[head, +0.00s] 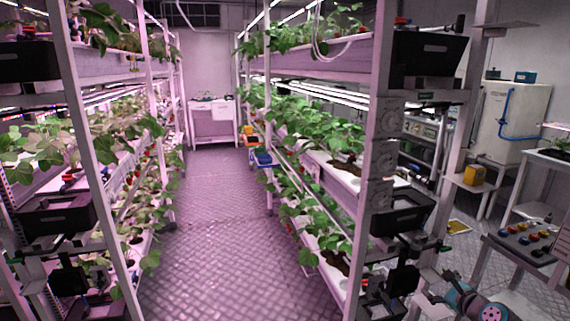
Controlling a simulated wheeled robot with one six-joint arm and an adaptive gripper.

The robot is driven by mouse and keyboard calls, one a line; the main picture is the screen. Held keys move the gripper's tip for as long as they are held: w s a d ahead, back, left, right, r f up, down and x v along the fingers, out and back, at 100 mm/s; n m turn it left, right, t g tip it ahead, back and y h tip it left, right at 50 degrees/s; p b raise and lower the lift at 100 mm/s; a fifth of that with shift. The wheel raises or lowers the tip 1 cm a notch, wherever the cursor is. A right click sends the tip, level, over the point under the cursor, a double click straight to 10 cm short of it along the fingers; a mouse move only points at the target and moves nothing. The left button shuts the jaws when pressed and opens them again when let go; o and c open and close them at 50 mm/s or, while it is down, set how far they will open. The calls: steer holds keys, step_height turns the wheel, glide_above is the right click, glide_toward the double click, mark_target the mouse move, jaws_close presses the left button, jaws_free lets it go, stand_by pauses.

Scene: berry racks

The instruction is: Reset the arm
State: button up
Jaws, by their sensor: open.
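Part of what looks like my arm, grey with teal caps, shows at the bottom edge right of centre in the head view, low in front of the right rack's end. Most of the arm lies outside the picture. I cannot make out my gripper or its fingers, and I see nothing held.
A plant rack (88,130) stands on the left and another (381,150) on the right, both with leafy plants and some red berries. A clear aisle floor (215,230) runs between them to a white cart (212,125). A bench with coloured knobs (525,238) stands at right.

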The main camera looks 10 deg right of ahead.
steer(key=s+a+f+n, duration=0.5)
steer(key=s+a+f, duration=0.3)
steer(key=a+f, duration=0.55)
steer(key=s+a+f+n+h, duration=0.15)
steer(key=s+a+n, duration=0.35)
steer(key=s+a, duration=0.55)
steer(key=s+a+f+n, duration=0.3)
steer(key=s+a+n, duration=0.3)
steer(key=s, duration=0.7)
steer(key=s+a+r+n, duration=0.3)
steer(key=s+r+n, duration=0.1)
steer(key=s, duration=0.3)
steer(key=s+a+r+n+y, duration=0.1)
steer(key=s+a+r+n, duration=0.2)
steer(key=s+r+n, duration=0.2)
steer(key=s+a+r+n+t+y, duration=0.1)
steer(key=s+a+r+n, duration=0.1)
steer(key=s+r+n, duration=0.2)
steer(key=s+r, duration=0.3)
steer(key=s, duration=0.3)
steer(key=shift+s+a+r, duration=0.2)
steer(key=shift+a+r, duration=0.2)
